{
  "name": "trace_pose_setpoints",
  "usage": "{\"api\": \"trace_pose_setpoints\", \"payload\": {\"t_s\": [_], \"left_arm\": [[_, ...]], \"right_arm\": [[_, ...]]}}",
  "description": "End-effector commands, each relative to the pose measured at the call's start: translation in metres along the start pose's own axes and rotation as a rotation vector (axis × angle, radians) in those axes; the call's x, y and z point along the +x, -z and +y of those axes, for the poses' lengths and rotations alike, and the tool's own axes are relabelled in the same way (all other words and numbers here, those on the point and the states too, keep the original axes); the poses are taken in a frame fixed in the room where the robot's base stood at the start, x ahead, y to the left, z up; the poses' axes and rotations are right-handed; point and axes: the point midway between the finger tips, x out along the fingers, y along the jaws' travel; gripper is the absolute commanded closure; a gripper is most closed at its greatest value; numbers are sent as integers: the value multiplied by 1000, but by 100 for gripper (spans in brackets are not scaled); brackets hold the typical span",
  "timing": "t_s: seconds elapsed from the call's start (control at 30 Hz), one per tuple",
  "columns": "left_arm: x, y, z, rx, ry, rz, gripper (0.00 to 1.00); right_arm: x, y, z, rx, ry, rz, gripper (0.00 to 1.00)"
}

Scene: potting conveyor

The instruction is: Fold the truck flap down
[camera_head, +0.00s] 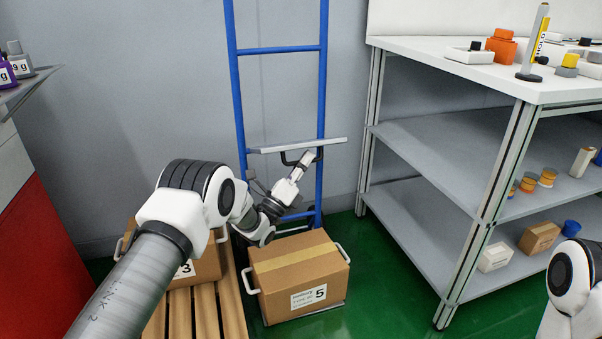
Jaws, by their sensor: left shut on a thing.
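The blue hand truck (323,90) stands upright against the wall. Its grey flap (270,149) sticks out from the frame and looks about level, with a dark handle below it. My left gripper (309,157) is at the flap's underside, shut on the dark handle; its fingertips are small and partly hidden there. My left arm reaches in from the lower left. A cardboard box labelled 5 (280,262) sits low at the truck's foot, below the flap. My right gripper is out of view; only part of my right arm shows at the right edge.
A box labelled 3 (207,266) stands on a wooden pallet (207,315) left of the truck. A grey shelf unit (450,185) with small items stands at the right. A red-sided cabinet (40,235) is at the left. Green floor (385,285) is free between truck and shelf.

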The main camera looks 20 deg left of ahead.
Motion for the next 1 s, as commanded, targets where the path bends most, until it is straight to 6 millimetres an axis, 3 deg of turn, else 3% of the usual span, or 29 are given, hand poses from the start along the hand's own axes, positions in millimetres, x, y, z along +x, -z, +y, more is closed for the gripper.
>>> {"api": "trace_pose_setpoints", "payload": {"t_s": [0.03, 0.3, 0.6, 1.0], "left_arm": [[-10, 12, 12, 31, 34, -1, 100], [-30, 34, 36, 55, 59, 1, 100], [-44, 48, 56, 53, 58, 2, 100], [-48, 53, 62, 51, 55, 4, 100]], "right_arm": [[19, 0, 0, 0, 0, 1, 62], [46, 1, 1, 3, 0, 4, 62], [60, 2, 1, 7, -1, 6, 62], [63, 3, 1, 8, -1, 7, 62]]}}
